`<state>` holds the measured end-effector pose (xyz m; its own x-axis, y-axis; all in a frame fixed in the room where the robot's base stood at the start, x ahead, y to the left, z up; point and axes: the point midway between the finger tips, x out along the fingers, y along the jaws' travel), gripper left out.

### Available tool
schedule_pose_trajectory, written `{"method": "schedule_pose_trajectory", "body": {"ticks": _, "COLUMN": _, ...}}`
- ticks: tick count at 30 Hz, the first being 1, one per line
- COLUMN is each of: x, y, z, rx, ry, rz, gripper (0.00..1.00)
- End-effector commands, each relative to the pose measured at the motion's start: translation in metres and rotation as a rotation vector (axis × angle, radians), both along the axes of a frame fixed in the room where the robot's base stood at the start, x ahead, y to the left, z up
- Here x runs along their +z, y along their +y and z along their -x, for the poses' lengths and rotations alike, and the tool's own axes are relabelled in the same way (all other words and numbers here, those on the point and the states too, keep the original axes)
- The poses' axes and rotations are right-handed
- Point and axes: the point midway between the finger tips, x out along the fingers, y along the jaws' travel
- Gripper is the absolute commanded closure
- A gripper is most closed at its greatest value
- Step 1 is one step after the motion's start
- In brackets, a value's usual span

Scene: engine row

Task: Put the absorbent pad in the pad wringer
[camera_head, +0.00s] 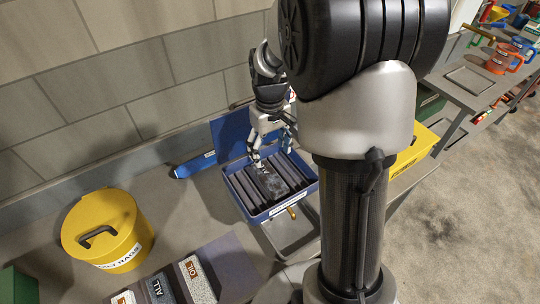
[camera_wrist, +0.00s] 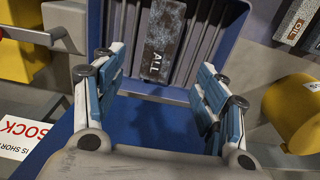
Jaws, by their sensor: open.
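A dark, speckled absorbent pad (camera_wrist: 165,38) marked "ALL" lies in a blue box with dark ribs inside. The pad also shows in the head view (camera_head: 272,184), lying along the ribs. The blue box (camera_head: 242,207) has its lid raised at the back and a white label on its front; I cannot read the label to confirm it is the pad wringer. My gripper (camera_head: 270,155) is open over the back of the box. In the wrist view my gripper (camera_wrist: 163,65) has its two blue-padded fingers apart, with the pad beyond them and nothing visibly held.
A yellow oily-rags bin (camera_head: 107,228) stands at the left. Pads marked "OIL" (camera_head: 197,280) and "ALL" (camera_head: 160,289) lie at the front. A blue item (camera_head: 195,165) lies left of the lid by the wall. A yellow box (camera_head: 414,150) stands at the right.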

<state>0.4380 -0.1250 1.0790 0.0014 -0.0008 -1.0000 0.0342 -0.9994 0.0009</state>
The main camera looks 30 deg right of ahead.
Motion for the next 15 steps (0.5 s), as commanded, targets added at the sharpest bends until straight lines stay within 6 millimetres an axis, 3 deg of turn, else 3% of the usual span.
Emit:
{"method": "schedule_pose_trajectory", "body": {"ticks": 5, "x": 0.025, "y": 0.009, "z": 0.007, "rx": 0.000, "ry": -0.025, "rz": 0.007, "gripper": 0.34}}
{"method": "schedule_pose_trajectory", "body": {"ticks": 8, "x": 0.054, "y": 0.027, "z": 0.022, "rx": -0.001, "ry": -0.071, "rz": 0.018, "gripper": 0.34}}
{"method": "schedule_pose_trajectory", "body": {"ticks": 12, "x": 0.099, "y": 0.060, "z": 0.062, "rx": -0.007, "ry": -0.155, "rz": 0.029, "gripper": 0.34}}
{"method": "schedule_pose_trajectory", "body": {"ticks": 15, "x": 0.121, "y": 0.081, "z": 0.095, "rx": -0.012, "ry": -0.218, "rz": 0.030, "gripper": 0.34}}
